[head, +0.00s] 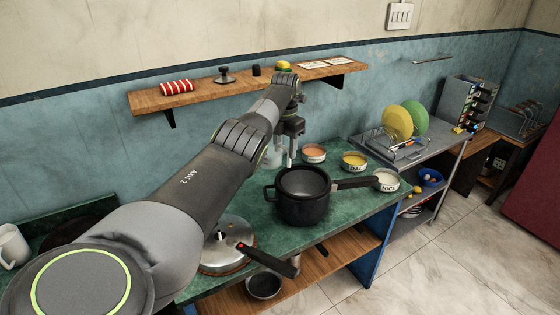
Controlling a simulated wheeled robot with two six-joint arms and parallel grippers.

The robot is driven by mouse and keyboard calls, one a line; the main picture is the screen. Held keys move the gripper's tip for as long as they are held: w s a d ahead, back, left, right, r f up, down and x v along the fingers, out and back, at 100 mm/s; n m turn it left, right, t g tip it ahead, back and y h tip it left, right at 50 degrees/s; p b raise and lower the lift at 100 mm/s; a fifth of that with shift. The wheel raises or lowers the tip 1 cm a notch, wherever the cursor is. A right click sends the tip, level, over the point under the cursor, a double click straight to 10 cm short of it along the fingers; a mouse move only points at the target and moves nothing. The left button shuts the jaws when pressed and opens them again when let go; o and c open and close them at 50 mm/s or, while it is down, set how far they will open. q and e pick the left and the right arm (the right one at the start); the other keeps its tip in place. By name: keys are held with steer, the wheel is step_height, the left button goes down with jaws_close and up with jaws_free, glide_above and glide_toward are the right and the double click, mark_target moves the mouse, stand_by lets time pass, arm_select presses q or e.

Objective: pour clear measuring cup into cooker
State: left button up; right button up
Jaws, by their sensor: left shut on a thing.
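The cooker is a black pot (303,210) standing open on the green counter, with its long handle pointing right. My left gripper (291,150) comes down behind the pot, at its upper left, and is shut. A pale, see-through shape, which looks like the clear measuring cup (273,156), is at the left of the gripper fingers. My left arm partly hides it, so its contents and exact tilt cannot be told. The gripper and cup are apart from the pot's rim. My right gripper is not in view.
A steel lid (222,236) with a black handle lies left of the pot. Labelled bowls, orange (314,153), yellow (354,161) and white (387,180), stand behind and right of it. A wooden shelf (220,95) hangs above. A dish rack (392,145) stands at right.

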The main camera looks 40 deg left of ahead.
arm_select(q)
steer(key=shift+w+d+r, duration=0.1)
steer(key=shift+w+r, duration=0.1)
steer(key=shift+r, duration=0.45)
steer(key=shift+w+d+r, duration=0.1)
steer(key=shift+w+r, duration=0.1)
steer(key=shift+r, duration=0.4)
steer(key=shift+r, duration=0.1)
